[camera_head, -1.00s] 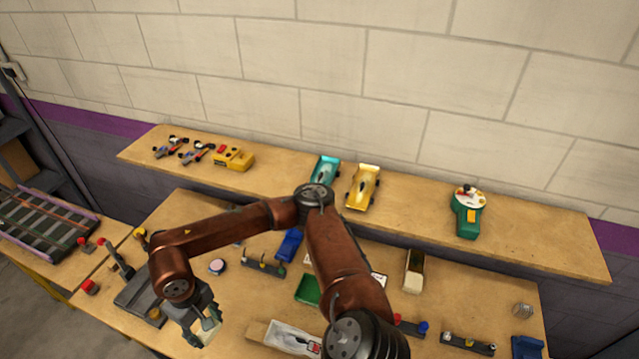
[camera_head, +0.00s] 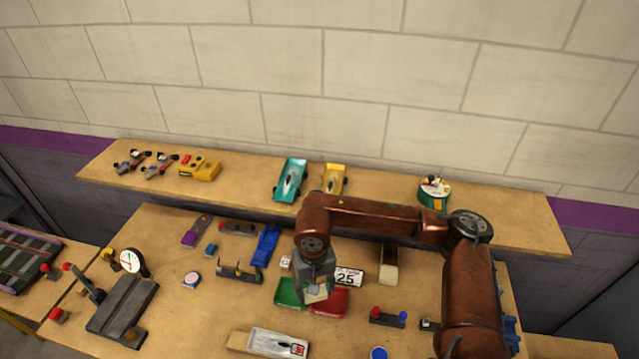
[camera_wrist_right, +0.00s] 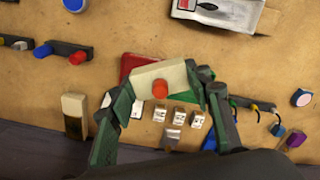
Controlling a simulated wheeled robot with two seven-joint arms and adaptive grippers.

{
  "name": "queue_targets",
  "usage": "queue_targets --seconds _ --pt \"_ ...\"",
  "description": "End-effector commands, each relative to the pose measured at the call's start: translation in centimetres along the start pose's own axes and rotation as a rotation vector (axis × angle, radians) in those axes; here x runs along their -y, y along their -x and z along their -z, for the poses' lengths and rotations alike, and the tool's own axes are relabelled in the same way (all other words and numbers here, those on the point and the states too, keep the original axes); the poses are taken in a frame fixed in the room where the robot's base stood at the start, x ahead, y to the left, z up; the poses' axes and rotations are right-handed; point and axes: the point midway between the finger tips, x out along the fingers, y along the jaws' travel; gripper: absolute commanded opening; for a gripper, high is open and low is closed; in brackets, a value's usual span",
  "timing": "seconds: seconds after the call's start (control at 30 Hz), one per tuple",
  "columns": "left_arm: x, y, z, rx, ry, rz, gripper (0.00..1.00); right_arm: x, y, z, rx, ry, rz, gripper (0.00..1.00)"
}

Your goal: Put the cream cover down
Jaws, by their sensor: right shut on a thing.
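The cream cover (camera_wrist_right: 146,75), a pale block with an orange-red knob, is held between the fingers of my right gripper (camera_wrist_right: 160,86) in the wrist view. In the head view my right gripper (camera_head: 316,284) points down over the middle of the lower bench, with the cream cover (camera_head: 317,294) partly showing at its fingertips. Below or beside it are a green tray (camera_head: 289,292) and a red tray (camera_head: 331,302). The cover hides parts of both, and I cannot tell whether it touches them. My left gripper is not in view.
A plate marked 25 (camera_head: 349,277), a cream-and-dark block (camera_head: 388,270) and a blue piece (camera_head: 266,245) lie nearby. A white boxed item (camera_head: 275,343) lies at the front. A raised shelf (camera_head: 235,186) with toy cars runs behind. Some bench left of the trays is bare.

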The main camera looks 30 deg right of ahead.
Motion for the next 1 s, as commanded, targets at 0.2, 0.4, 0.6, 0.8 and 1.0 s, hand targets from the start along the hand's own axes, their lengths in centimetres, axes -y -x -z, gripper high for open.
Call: queue_targets --seconds 0.2,0.4,0.6,0.8,1.0 --pt "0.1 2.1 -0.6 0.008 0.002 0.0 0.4 -2.0 4.7 2.5 -0.015 -0.582 -0.011 0.35" --pt "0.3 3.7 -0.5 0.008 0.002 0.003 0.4 -3.9 8.7 4.4 -0.026 -1.157 -0.015 0.35" --pt "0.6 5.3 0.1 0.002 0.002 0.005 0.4 -5.8 13.0 6.0 -0.032 -1.729 -0.009 0.35" --pt "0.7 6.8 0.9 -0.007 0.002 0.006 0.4 -7.7 17.3 7.4 -0.031 -2.299 -0.001 0.35" --pt "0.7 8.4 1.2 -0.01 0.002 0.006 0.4 -9.7 21.6 8.4 -0.022 -2.862 0.005 0.35"
